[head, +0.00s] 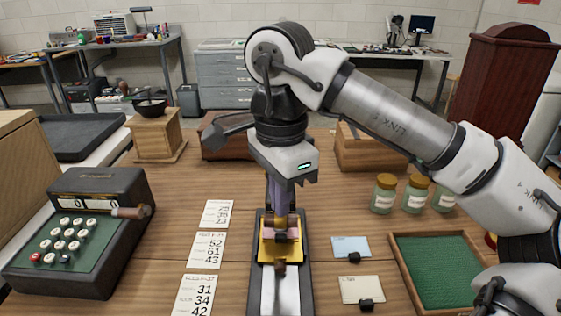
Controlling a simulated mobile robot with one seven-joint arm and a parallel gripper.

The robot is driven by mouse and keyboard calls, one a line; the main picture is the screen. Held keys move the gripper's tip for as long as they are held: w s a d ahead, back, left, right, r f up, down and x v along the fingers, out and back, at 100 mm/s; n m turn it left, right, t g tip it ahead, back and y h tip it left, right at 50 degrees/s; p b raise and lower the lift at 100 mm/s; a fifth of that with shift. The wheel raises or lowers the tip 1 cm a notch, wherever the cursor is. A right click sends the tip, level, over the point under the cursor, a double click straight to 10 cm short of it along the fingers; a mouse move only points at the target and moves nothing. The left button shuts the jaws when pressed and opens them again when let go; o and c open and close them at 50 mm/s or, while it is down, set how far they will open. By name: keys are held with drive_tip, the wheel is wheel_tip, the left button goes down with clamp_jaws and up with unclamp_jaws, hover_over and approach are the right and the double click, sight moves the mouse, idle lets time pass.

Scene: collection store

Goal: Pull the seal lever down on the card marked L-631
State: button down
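A seal press (262,296) with a dark base and a pale metal track stands at front center. A yellow plate (268,251) lies on it, with brown grips at its middle and a brown knob (279,267) at its front. A pink patch, perhaps a card, shows on the plate; no marking L-631 is readable. My gripper (281,211) points down just above the plate, close to the brown grips. The fingertips are partly hidden among these parts, so I cannot tell whether they are open, shut or touching.
White number cards (206,250) lie left of the press, beside a dark adding machine (70,240). On the right are a blue card (350,244) and a cream card (360,286) with black clips, a green-lined tray (440,270) and jars (384,196). A wooden grinder (156,137) stands back left.

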idle(0.3)
drive_tip(key=r+p, duration=0.3)
drive_tip(key=shift+w+r, duration=0.25)
drive_tip(key=shift+w, duration=0.1)
drive_tip(key=r+p, duration=0.2)
drive_tip(key=shift+w+r, duration=0.35)
drive_tip(key=shift+w, duration=0.05)
drive_tip(key=shift+w+r+p, duration=0.2)
drive_tip(key=shift+r+p, duration=0.1)
drive_tip(key=shift+p, duration=0.05)
